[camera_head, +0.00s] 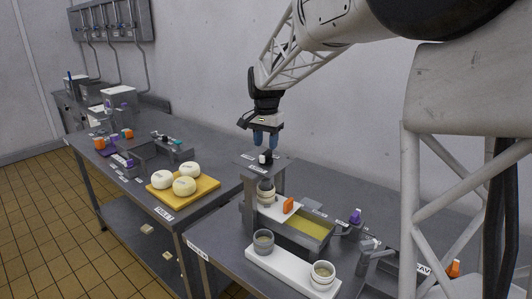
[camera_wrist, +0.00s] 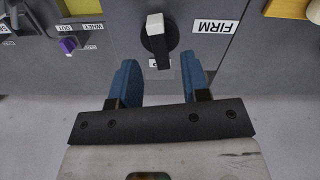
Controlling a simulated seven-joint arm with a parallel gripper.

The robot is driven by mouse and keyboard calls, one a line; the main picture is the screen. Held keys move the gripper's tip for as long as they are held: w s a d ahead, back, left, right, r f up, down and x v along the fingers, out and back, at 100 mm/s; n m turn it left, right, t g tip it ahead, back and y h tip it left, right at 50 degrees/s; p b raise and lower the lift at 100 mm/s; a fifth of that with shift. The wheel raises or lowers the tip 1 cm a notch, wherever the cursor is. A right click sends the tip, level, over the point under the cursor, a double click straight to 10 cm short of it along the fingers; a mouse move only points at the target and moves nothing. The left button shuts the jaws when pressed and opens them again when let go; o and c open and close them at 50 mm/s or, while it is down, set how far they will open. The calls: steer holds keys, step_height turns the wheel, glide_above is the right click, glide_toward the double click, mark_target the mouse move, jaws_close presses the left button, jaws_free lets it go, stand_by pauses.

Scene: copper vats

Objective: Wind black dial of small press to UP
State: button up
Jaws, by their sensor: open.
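The small press (camera_head: 278,183) is a grey metal stand on the right-hand table. Its black dial (camera_head: 266,157) sits on the top plate. In the wrist view the black dial (camera_wrist: 159,42) is round with a raised bar across it, white at the far end. A FIRM label (camera_wrist: 214,26) lies to its right. Another label, by the near end of the bar, is partly hidden and unreadable. My gripper (camera_head: 265,138) is just above the dial, pointing down. In the wrist view its blue fingers (camera_wrist: 160,80) are apart, with nothing held; the bar's near end shows between their tips.
Below the press plate is a round mould (camera_head: 266,190). A tray of yellow liquid (camera_head: 312,222), an orange block (camera_head: 288,205) and a white board (camera_head: 290,272) with cups stand near. Left, a yellow board (camera_head: 206,187) holds three white cheeses. A purple knob (camera_wrist: 68,45) is left.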

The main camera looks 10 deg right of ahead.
mark_target(266, 153)
steer(key=shift+f, duration=1.95)
jaws_close()
